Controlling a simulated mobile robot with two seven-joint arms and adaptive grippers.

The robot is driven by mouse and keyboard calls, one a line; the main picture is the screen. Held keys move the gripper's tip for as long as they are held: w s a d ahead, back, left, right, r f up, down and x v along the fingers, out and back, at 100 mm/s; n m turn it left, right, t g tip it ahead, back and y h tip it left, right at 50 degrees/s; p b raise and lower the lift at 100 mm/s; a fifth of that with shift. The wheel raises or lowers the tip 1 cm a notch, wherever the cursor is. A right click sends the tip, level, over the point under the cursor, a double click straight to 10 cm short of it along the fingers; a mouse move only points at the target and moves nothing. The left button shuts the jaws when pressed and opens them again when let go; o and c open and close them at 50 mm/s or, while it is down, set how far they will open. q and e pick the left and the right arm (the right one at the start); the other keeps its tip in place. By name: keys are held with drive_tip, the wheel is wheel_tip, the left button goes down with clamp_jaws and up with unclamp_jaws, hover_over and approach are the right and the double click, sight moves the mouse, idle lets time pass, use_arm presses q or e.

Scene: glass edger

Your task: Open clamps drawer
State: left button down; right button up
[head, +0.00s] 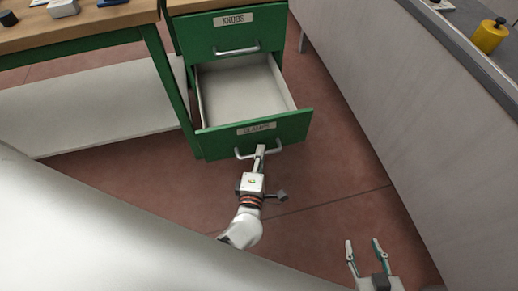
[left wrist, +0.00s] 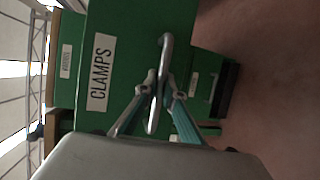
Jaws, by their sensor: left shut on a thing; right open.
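The green clamps drawer (head: 288,126) is pulled well out of its cabinet, and its pale inside (head: 240,90) looks empty. Its front carries a CLAMPS label, which also shows in the left wrist view (left wrist: 101,72). My left gripper (head: 259,152) is shut on the drawer's metal handle (head: 245,155). In the left wrist view the fingers close around the handle (left wrist: 165,50). My right gripper (head: 364,246) is open and empty over the floor at the lower right, apart from the drawer.
The shut KNOBS drawer (head: 230,32) is above the clamps drawer. A green-legged wooden bench (head: 70,30) stands at the left. A grey-topped counter (head: 375,90) with a yellow object (head: 489,37) runs along the right. Reddish floor (head: 325,180) is clear between them.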

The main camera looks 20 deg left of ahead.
use_arm(q)
drive_tip(key=c, duration=2.1)
unclamp_jaws()
drive_tip(key=shift+c, duration=0.2)
